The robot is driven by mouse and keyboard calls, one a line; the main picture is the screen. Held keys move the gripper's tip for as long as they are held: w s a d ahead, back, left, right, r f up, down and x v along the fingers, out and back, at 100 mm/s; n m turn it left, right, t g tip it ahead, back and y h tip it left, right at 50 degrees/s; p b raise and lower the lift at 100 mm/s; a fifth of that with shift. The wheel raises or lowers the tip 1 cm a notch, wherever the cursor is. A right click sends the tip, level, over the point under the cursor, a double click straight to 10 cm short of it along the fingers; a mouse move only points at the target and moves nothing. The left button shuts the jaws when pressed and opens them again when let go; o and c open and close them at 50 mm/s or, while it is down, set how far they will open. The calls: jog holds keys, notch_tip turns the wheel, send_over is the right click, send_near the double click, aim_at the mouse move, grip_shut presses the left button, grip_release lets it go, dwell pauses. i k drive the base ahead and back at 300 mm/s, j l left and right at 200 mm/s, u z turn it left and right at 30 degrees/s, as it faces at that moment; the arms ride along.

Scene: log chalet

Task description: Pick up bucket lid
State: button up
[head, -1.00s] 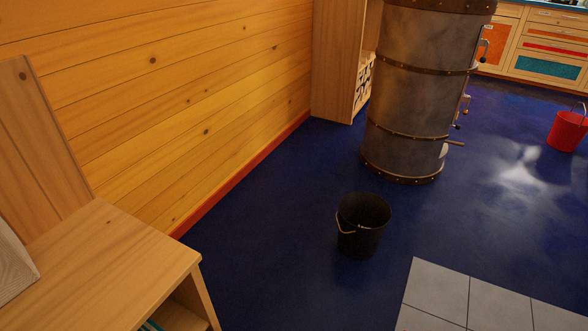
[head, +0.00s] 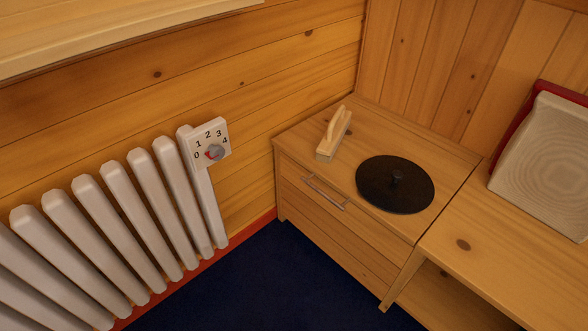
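A round black lid (head: 395,184) with a small knob in its middle lies flat on top of a low wooden cabinet (head: 300,130) in the corner, in the head view. It looks like the bucket lid. The black bucket is not in view now. My gripper is not in view.
A wooden block with a raised handle (head: 334,134) lies on the cabinet left of the lid. A beige panel with a red edge (head: 545,160) stands on the right-hand wooden top. A white radiator (head: 120,220) lines the left wall. Blue floor (head: 270,285) lies clear in front.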

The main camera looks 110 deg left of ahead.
aim_at(394, 185)
jog(key=u, duration=3.05)
jog(key=i+l+z, duration=0.1)
jog(key=i, duration=0.25)
jog(key=i+l+z, duration=0.15)
jog(key=i+l, duration=0.15)
